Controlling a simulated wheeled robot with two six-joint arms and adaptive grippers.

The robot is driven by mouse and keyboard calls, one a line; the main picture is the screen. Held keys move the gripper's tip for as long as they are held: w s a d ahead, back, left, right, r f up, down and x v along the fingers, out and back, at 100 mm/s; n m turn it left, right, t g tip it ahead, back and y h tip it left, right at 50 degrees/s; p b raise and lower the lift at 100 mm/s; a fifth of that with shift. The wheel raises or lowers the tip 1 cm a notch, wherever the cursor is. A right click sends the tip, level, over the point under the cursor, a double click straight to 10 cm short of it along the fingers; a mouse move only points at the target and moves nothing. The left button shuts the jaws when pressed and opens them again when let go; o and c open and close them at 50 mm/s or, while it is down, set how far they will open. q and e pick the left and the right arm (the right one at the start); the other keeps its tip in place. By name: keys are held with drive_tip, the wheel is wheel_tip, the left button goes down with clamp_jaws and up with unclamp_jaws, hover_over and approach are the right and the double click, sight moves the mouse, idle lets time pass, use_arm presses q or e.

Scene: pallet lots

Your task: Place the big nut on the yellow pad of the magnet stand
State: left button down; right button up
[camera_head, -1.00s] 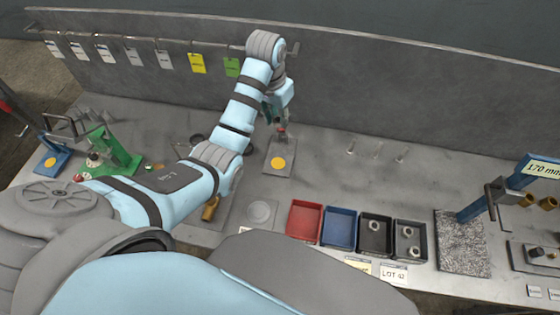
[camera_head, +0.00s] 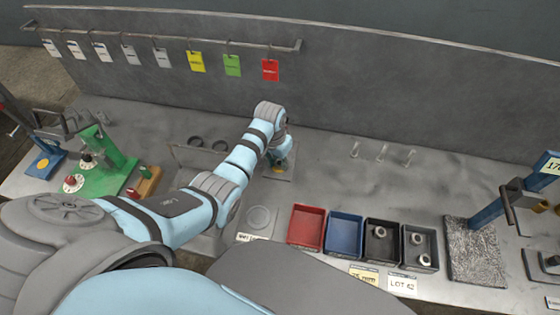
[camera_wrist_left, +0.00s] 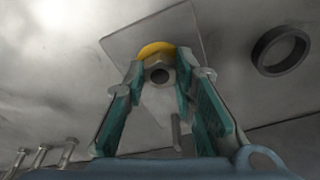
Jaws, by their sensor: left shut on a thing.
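My left gripper (camera_head: 281,161) is over the magnet stand (camera_head: 284,177) at the middle back of the bench. In the left wrist view its teal fingers (camera_wrist_left: 160,74) are shut on the big nut (camera_wrist_left: 158,70), a grey-brown piece with a dark round hole. The yellow pad (camera_wrist_left: 153,48) shows just behind the nut, on the stand's grey plate (camera_wrist_left: 122,40). Nut and pad overlap in this view; I cannot tell whether they touch. In the head view the wrist hides the nut and most of the pad. My right gripper is not in view.
Red (camera_head: 306,228), blue (camera_head: 343,231) and two dark bins stand in front; the rightmost (camera_head: 419,268) holds nuts. Dark rings (camera_head: 197,142) lie left of the stand. Clear pegs (camera_head: 381,153) stand right of it. A green fixture (camera_head: 115,165) is at left.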

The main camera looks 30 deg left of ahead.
use_arm(q)
drive_tip(key=c, duration=1.3)
unclamp_jaws()
drive_tip(key=shift+f, duration=0.1)
drive_tip(key=shift+c, duration=0.2)
wheel_tip(320, 180, up, 12)
drive_tip(key=s+p, duration=0.1)
drive_tip(key=p, duration=0.2)
drive_tip(key=shift+s+a, duration=0.15)
drive_tip(key=shift+s, duration=0.25)
